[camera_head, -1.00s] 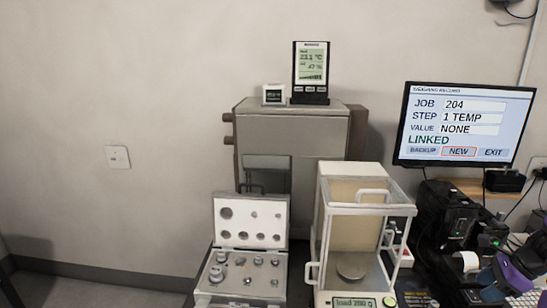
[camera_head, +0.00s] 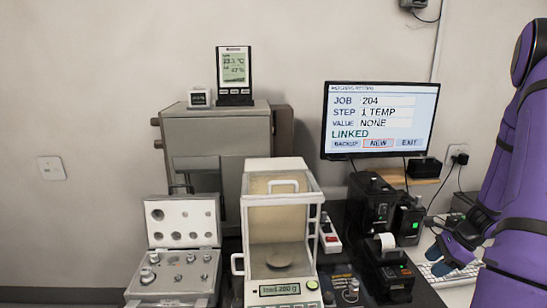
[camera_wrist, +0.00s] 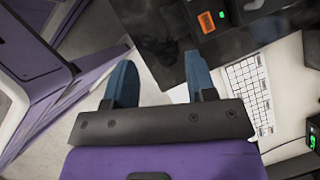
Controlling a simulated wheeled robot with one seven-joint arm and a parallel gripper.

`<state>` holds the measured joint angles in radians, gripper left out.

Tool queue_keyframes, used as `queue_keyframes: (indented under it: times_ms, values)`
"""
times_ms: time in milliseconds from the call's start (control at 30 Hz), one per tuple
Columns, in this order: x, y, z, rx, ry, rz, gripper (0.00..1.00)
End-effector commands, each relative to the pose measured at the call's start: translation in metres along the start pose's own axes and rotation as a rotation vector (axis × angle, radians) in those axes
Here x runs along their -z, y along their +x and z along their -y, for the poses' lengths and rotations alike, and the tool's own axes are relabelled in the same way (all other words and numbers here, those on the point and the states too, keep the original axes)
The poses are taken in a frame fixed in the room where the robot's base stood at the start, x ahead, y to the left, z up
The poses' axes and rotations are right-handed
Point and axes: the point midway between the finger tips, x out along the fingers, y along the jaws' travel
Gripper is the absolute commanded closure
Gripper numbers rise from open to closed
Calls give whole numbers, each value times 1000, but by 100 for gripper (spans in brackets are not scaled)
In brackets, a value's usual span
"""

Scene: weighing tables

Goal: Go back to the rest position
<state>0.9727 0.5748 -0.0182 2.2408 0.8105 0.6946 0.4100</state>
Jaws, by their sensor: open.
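My gripper (camera_head: 437,261) hangs at the end of my purple arm at the right of the head view, above the white keyboard's area. In the wrist view my gripper (camera_wrist: 160,82) shows two blue fingers spread wide apart, with nothing between them. The finger tips point toward the dark table edge and the pale floor. No task object is held.
A balance with a glass case (camera_head: 280,225), a weight case (camera_head: 184,222) and a black printer (camera_head: 388,272) stand on the table. The monitor (camera_head: 380,120) is behind. The white keyboard (camera_wrist: 250,90) lies right of my fingers.

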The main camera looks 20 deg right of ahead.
Motion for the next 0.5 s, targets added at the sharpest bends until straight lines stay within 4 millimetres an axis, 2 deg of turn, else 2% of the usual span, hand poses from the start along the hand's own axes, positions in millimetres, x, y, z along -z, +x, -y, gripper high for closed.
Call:
queue_keyframes:
  times_ms: [267,367,500]
  values:
    - [-40,-17,4,-12,-151,-24,49]
    - [-60,-25,4,-17,-228,-37,49]
    - [-97,-40,1,-31,-372,-60,49]
